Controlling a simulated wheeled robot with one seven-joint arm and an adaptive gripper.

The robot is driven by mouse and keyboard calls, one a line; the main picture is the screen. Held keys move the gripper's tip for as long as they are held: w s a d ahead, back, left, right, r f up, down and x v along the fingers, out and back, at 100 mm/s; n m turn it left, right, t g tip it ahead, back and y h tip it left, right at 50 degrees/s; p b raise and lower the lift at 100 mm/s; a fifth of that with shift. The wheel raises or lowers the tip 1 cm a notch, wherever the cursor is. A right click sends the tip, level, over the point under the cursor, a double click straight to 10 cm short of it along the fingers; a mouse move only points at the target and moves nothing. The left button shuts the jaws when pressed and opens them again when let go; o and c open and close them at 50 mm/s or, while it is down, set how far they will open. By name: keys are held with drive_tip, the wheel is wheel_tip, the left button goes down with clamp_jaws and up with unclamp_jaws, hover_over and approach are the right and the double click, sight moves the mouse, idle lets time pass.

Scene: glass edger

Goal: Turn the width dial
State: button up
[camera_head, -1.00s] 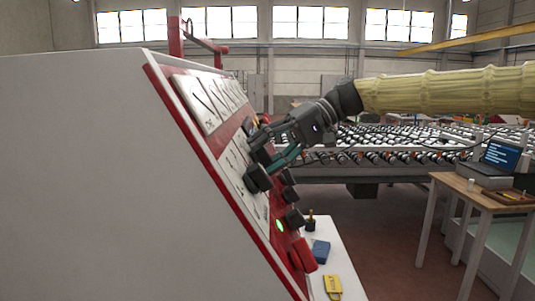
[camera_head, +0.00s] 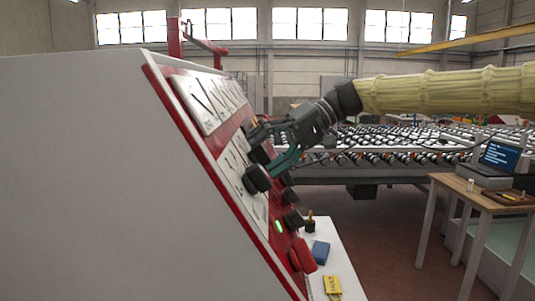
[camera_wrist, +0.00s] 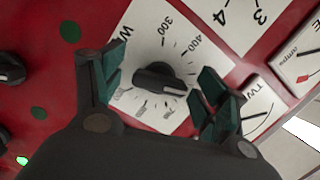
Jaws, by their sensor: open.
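The width dial (camera_wrist: 160,79) is a black knob with a pointer bar on a white scale plate, marked with numbers such as 300, 400 and 700. In the wrist view it sits between my gripper's (camera_wrist: 163,85) two green-padded fingers, with a gap on each side. The word on the plate is partly hidden by the left finger. In the head view my gripper (camera_head: 268,148) is at the sloped red and white control panel (camera_head: 213,149). I cannot tell there which knob is between the fingers.
Another black knob (camera_wrist: 10,70) is at the wrist view's left edge, and small gauges (camera_wrist: 262,108) are at right. In the head view, a black knob (camera_head: 257,178) stands just below my fingers, with a green light (camera_head: 278,226) and a red knob (camera_head: 302,255) lower.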

drive_tip(key=v, duration=1.2)
drive_tip(key=shift+d, duration=0.1)
